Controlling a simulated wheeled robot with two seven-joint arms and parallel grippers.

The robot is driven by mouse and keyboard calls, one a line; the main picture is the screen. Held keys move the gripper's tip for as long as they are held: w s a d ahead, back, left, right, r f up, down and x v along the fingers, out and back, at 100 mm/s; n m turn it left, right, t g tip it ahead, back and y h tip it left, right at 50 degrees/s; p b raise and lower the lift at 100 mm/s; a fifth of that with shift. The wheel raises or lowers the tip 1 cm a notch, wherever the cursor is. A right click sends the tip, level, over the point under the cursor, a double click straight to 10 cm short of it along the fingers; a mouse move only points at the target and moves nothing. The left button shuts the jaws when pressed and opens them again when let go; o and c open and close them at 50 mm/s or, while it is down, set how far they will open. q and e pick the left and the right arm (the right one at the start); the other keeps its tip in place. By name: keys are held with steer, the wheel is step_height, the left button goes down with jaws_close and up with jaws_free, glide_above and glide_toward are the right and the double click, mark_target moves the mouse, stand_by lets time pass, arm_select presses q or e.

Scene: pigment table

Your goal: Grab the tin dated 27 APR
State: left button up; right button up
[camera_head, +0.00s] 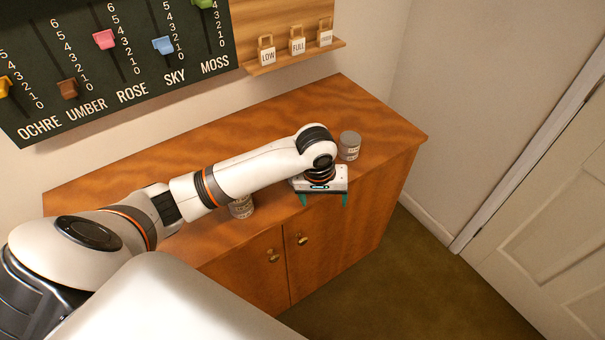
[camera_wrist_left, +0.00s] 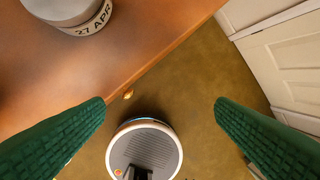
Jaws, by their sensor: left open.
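A grey tin with a pale label reading "27 APR" (camera_wrist_left: 72,12) is cut off by the top edge of the left wrist view. It appears to be the grey tin (camera_head: 349,146) near the back right of the cabinet top in the head view, where its label is too small to read. My left gripper (camera_head: 324,201) is open and empty, pointing down at the cabinet's front edge, in front of that tin and apart from it. Its green fingers (camera_wrist_left: 160,108) are spread wide in the left wrist view. My right gripper is not in view.
Another tin (camera_head: 241,207) stands near the cabinet's front edge, partly hidden under my left arm. The wooden cabinet top (camera_head: 390,133) is bare right of the back tin. A slider board (camera_head: 130,60) and a small shelf with tags (camera_head: 296,58) hang behind. A door (camera_head: 560,210) is at right.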

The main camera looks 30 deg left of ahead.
arm_select(q)
steer(key=w+a+r+n+g+y, duration=0.1)
steer(key=w+a+r+n, duration=0.15)
steer(key=a+r, duration=0.2)
steer(key=w+a+r+n+y, duration=0.1)
steer(key=a+r+n, duration=0.2)
steer(key=r, duration=0.2)
steer(key=f, duration=0.2)
steer(key=a+f, duration=0.1)
steer(key=f, duration=0.1)
steer(key=w+f, duration=0.1)
steer(key=f, duration=0.1)
steer(key=shift+a+f+p, duration=0.1)
steer(key=shift+a+p, duration=0.25)
steer(key=f, duration=0.3)
steer(key=w+a+f+p, duration=0.1)
steer(key=f, duration=0.1)
steer(key=shift+c, duration=0.8)
steer(key=c, duration=0.9)
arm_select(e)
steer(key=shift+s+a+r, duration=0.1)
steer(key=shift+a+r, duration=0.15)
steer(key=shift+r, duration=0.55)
arm_select(q)
steer(key=shift+c, duration=0.2)
